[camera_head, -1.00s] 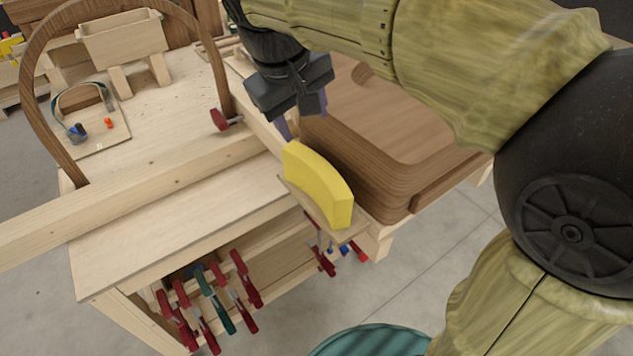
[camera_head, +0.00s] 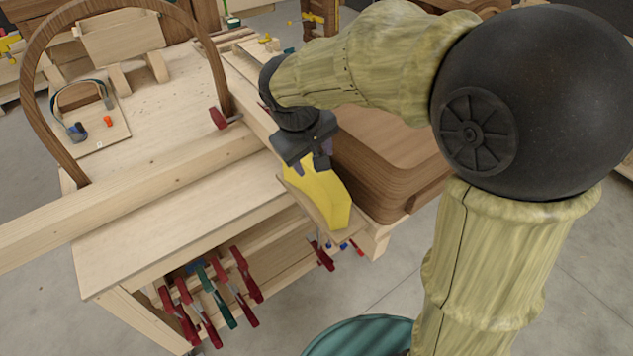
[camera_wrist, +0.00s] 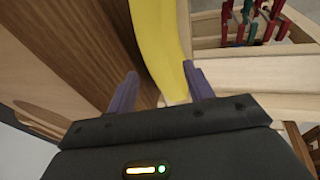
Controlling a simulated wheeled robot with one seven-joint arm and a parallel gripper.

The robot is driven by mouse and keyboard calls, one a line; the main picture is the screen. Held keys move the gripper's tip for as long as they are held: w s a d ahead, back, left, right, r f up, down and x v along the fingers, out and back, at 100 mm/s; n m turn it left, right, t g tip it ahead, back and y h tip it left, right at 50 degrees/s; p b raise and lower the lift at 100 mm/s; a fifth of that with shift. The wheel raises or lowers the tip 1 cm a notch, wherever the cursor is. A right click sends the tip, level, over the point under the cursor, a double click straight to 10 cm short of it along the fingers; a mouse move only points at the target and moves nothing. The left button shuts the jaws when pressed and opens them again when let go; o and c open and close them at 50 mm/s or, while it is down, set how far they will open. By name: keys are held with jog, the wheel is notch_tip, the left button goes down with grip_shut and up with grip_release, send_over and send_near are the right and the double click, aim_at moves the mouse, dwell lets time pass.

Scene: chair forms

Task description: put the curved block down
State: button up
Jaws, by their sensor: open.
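The yellow curved block (camera_head: 328,195) rests on a thin light wooden board (camera_head: 349,232) at the bench's near edge, beside the dark wooden form. My gripper (camera_head: 311,168) is at the block's far end, with its jaws open. In the wrist view the block (camera_wrist: 160,45) runs up from between the two purple fingers of my gripper (camera_wrist: 161,92). A gap shows between the left finger and the block; the right finger is close to the block's side, and I cannot tell if it touches. The block's far end is partly hidden by my gripper in the head view.
The brown curved wooden form (camera_head: 385,165) stands close on the right of the block. A long pale beam (camera_head: 130,188) crosses the bench on the left. Several clamps (camera_head: 210,295) hang below the bench edge. A wooden arch (camera_head: 38,75) stands at the far left.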

aim_at(315, 185)
jog(key=p+x, duration=0.1)
jog(key=x, duration=0.1)
jog(key=p+x, duration=0.1)
jog(key=x, duration=0.2)
jog(key=shift+w+d+p, duration=0.15)
jog(key=shift+w+p, duration=0.15)
jog(key=shift+w, duration=0.15)
jog(key=shift+s, duration=0.15)
jog(key=shift+s, duration=0.1)
grip_shut()
